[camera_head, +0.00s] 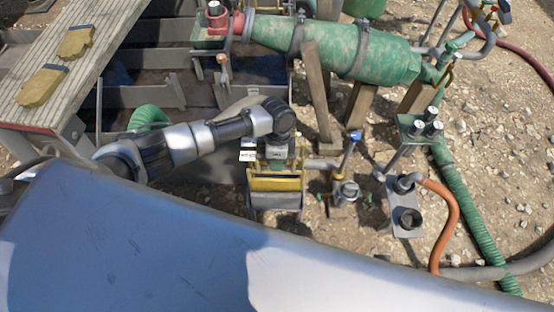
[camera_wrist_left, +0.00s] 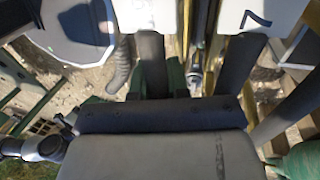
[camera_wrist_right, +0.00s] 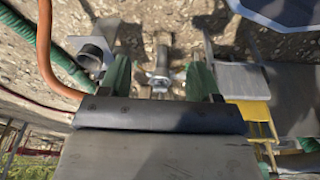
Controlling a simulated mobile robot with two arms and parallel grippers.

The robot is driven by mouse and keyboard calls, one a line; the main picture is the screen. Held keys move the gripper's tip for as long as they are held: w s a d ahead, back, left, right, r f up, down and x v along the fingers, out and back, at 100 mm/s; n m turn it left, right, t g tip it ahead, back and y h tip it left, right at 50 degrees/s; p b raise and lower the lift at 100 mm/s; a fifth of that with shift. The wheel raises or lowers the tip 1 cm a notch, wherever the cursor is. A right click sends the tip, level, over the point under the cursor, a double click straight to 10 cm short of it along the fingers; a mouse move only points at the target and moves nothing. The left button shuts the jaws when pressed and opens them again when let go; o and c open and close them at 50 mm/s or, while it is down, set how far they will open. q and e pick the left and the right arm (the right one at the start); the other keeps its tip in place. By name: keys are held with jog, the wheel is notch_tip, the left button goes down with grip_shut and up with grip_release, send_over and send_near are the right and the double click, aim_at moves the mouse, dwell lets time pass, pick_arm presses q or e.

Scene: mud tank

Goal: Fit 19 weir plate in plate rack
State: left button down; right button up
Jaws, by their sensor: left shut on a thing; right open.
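My left gripper (camera_head: 276,157) points down over a yellow frame (camera_head: 275,183), which looks like the plate rack. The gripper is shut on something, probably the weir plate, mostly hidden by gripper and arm. A white tag (camera_head: 248,155) shows just left of the gripper. The left wrist view shows white numbered tags (camera_wrist_left: 255,14) ahead of the gripper; one bears a 7, and I cannot read a 19. A grey panel (camera_head: 275,201) hangs at the frame's near side. My right gripper (camera_wrist_right: 160,78) is open and empty, beside the yellow frame, outside the head view.
A grey bracket with an orange hose (camera_head: 447,220) is farther right. A green cylinder (camera_head: 335,50) lies behind on wooden props. Yellow gloves (camera_head: 42,86) lie on a plank walkway at left. Gravel lies between.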

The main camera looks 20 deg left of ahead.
jog(key=shift+r, duration=0.1)
pick_arm(q)
jog(key=c, duration=1)
grip_release()
jog(key=shift+f, duration=0.1)
pick_arm(e)
jog(key=shift+r, duration=0.1)
pick_arm(q)
jog(key=shift+r, duration=0.25)
jog(key=p+v, duration=0.2)
jog(key=v, duration=0.8)
jog(key=shift+w+r, duration=0.15)
pick_arm(e)
jog(key=s+f, duration=0.3)
jog(key=f, duration=0.4)
jog(key=shift+s+d, duration=0.15)
jog(key=shift+d, duration=0.1)
